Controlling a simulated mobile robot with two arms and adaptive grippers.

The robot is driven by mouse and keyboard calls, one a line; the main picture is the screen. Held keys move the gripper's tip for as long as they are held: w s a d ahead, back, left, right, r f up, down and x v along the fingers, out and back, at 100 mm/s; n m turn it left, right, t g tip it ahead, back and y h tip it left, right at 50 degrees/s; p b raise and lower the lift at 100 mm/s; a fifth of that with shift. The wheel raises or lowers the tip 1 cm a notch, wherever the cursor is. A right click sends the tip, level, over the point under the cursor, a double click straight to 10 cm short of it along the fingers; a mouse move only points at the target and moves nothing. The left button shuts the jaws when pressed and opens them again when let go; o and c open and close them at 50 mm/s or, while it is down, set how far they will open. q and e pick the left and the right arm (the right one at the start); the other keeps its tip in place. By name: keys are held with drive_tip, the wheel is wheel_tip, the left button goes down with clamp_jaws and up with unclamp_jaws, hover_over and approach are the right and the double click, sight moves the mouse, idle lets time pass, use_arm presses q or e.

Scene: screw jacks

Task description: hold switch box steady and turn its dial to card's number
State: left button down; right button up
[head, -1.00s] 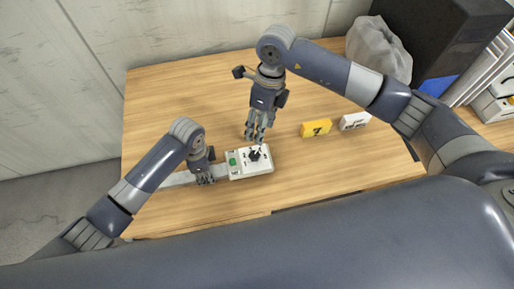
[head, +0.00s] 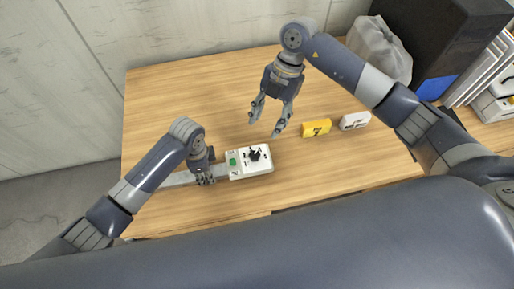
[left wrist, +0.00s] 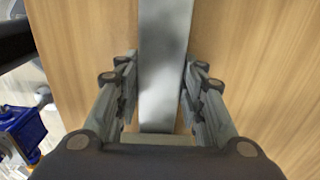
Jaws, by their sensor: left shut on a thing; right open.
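The white switch box (head: 264,165) lies on the wooden table, with a green patch and a black dial (head: 255,154) on top. The dial's exact pointing is too small to read. A flat grey bar (head: 177,179) runs left from the box; it also shows in the left wrist view (left wrist: 164,60). My left gripper (head: 205,179) is shut on this bar, its fingers on both sides of it. My right gripper (head: 264,127) is open and empty, above and behind the box, apart from the dial. A yellow card block (head: 316,128) with a dark mark like a 7 stands right of it.
A white block (head: 355,121) with small markings stands right of the yellow one. A grey bag (head: 378,50), a dark box (head: 440,40) and white trays or papers (head: 485,75) fill the back right. The table's back left is clear.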

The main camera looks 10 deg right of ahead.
sight(256, 153)
drive_tip(key=shift+m, duration=0.9)
drive_tip(key=x, duration=1.1)
drive_tip(key=shift+s+f, duration=0.1)
drive_tip(key=shift+f, duration=0.3)
drive_tip(key=c, duration=1.1)
